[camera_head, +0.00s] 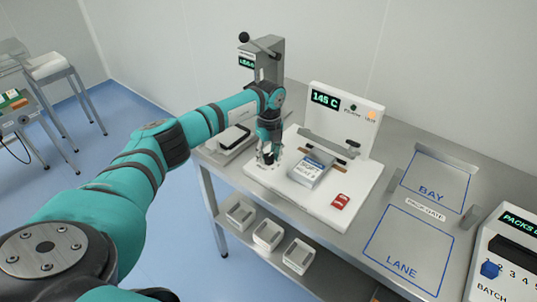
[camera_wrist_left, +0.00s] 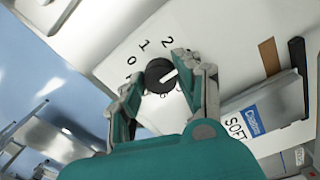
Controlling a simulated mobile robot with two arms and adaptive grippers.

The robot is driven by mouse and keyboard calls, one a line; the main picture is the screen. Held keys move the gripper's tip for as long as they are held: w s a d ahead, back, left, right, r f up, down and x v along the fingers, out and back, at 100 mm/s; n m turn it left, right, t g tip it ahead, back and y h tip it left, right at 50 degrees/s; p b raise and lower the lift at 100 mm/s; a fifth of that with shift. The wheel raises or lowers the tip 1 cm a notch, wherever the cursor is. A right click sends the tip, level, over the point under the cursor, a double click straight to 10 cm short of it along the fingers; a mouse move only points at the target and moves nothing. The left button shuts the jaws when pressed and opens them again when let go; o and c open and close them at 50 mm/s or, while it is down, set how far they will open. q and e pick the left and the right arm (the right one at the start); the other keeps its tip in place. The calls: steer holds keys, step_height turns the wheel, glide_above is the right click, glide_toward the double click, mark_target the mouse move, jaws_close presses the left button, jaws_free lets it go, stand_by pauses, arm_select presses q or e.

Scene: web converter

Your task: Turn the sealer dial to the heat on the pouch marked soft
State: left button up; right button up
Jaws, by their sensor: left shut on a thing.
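The sealer (camera_head: 350,118) is a white machine on the steel table, and its green display reads 145 C. Its dial (camera_wrist_left: 160,75) is a black knob with a white pointer line on the white base. The pointer aims to the upper right in the wrist view, past the printed 2; the figure there is hidden by a finger. My left gripper (camera_head: 268,156) reaches down over the dial, and its fingers (camera_wrist_left: 160,85) are shut on the knob's sides. A pouch (camera_head: 312,168) with a blue and white label lies on the base; the wrist view shows SOFT on it (camera_wrist_left: 240,125).
A red object (camera_head: 341,201) lies on the base's front right. Marked areas BAY (camera_head: 432,180) and LANE (camera_head: 408,250) are empty. A batch counter (camera_head: 508,255) stands far right. White bins (camera_head: 268,233) sit on the lower shelf.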

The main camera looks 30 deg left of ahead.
mark_target(269, 156)
arm_select(q)
steer(key=o, duration=1.1)
steer(key=shift+o, duration=0.2)
step_height(269, 156, up, 12)
steer(key=shift+w, duration=0.15)
